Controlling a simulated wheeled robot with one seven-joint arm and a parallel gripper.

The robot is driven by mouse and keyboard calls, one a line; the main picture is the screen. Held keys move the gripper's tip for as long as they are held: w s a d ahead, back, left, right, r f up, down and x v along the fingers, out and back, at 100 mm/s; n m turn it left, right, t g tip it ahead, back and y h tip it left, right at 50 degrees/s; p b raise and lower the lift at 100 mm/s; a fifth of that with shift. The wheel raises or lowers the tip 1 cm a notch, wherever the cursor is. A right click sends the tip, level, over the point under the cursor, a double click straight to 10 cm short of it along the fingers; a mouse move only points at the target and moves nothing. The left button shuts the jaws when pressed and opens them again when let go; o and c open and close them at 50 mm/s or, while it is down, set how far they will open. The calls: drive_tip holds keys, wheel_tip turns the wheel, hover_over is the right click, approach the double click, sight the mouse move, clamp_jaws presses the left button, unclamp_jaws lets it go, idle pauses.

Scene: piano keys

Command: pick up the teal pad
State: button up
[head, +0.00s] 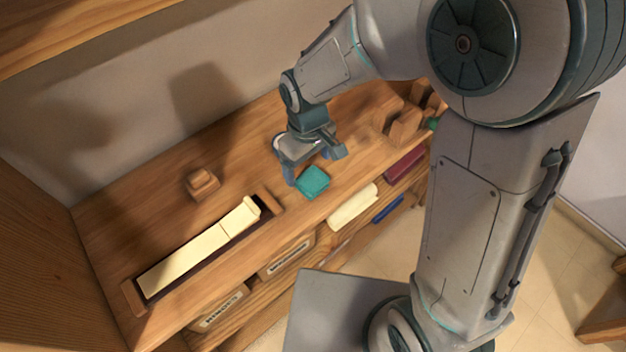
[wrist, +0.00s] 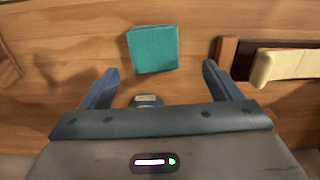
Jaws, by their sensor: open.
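The teal pad (head: 312,181) is a small, flat, roughly square block lying on the wooden bench top. In the wrist view the teal pad (wrist: 153,48) lies beyond the fingertips, between their two lines. My gripper (head: 306,181) is just above the bench at the pad, and its far finger is partly hidden in the head view. In the wrist view my gripper (wrist: 158,72) has its blue fingers spread wide with nothing between them. I cannot tell the exact height of the fingertips above the bench.
A wooden tray with cream piano keys (head: 200,248) lies left of the pad; its end shows in the wrist view (wrist: 285,66). A small wooden block (head: 202,184) sits behind it. Wooden pieces (head: 405,122) stand to the right. Shelves with boxes (head: 287,256) are below the bench front.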

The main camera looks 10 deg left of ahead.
sight(311, 178)
drive_tip(key=shift+w+d+f+p, duration=0.15)
drive_tip(key=shift+f+p, duration=0.1)
drive_tip(key=shift+f, duration=1.15)
drive_tip(key=shift+w+d+f+p, duration=0.1)
drive_tip(key=shift+f+p, duration=0.1)
drive_tip(key=shift+f, duration=1.15)
drive_tip(key=shift+s, duration=0.1)
drive_tip(key=shift+c, duration=0.4)
drive_tip(key=c, duration=1)
